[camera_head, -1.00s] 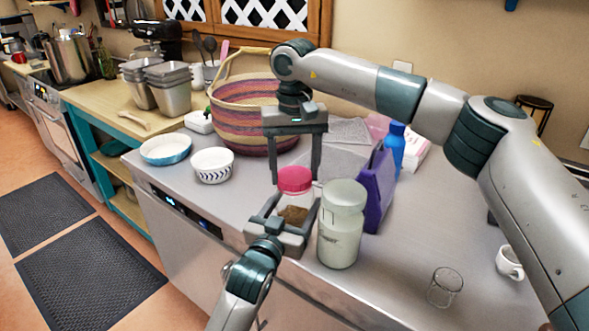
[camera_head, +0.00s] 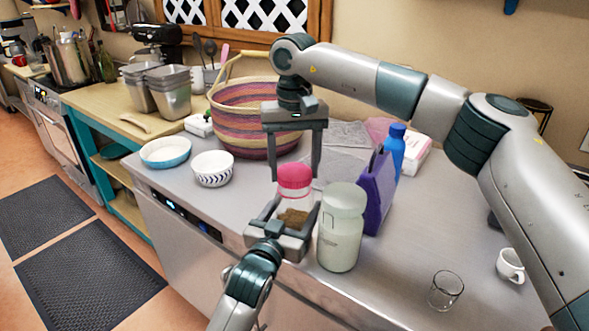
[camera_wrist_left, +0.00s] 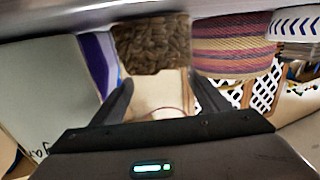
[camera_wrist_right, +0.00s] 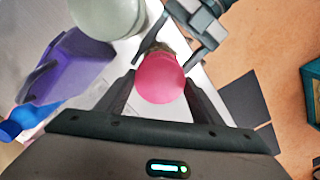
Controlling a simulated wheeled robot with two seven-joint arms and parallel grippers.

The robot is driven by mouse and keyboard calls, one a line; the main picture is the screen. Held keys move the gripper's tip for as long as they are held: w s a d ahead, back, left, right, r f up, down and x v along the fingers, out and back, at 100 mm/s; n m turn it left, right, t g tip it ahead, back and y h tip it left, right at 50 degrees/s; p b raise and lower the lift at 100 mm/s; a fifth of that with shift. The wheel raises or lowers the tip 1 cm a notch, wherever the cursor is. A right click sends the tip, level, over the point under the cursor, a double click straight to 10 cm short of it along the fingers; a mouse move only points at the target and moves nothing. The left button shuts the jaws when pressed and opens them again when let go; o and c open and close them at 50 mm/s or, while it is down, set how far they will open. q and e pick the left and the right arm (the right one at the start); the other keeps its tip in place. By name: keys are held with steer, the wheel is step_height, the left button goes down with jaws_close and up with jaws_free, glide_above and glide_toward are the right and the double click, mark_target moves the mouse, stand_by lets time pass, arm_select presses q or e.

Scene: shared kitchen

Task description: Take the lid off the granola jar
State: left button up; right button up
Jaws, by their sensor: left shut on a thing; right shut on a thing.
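The granola jar (camera_head: 293,216) is clear with brown granola low inside, standing upright near the counter's front edge. My left gripper (camera_head: 290,212) is shut around its body. The granola fills the space between the left fingers in the left wrist view (camera_wrist_left: 151,45). The pink lid (camera_head: 294,176) is at the jar's top, between the fingers of my right gripper (camera_head: 296,179), which is shut on it from above. In the right wrist view the lid (camera_wrist_right: 160,79) covers most of the jar. I cannot tell whether the lid still touches the rim.
A whitish jar (camera_head: 341,230) stands close at the right, with a purple carton (camera_head: 375,197) and blue bottle (camera_head: 395,150) behind. A striped basket (camera_head: 240,115) and bowls (camera_head: 212,168) are to the left. A glass (camera_head: 446,290) and cup (camera_head: 510,266) stand right; counter between is clear.

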mark_target(294, 172)
steer(key=shift+r, duration=0.3)
steer(key=shift+r, duration=2)
arm_select(q)
steer(key=o, duration=2.1)
steer(key=shift+o, duration=0.2)
steer(key=b+v, duration=0.1)
steer(key=v, duration=1.1)
steer(key=shift+b, duration=0.3)
arm_select(e)
steer(key=shift+f, duration=0.8)
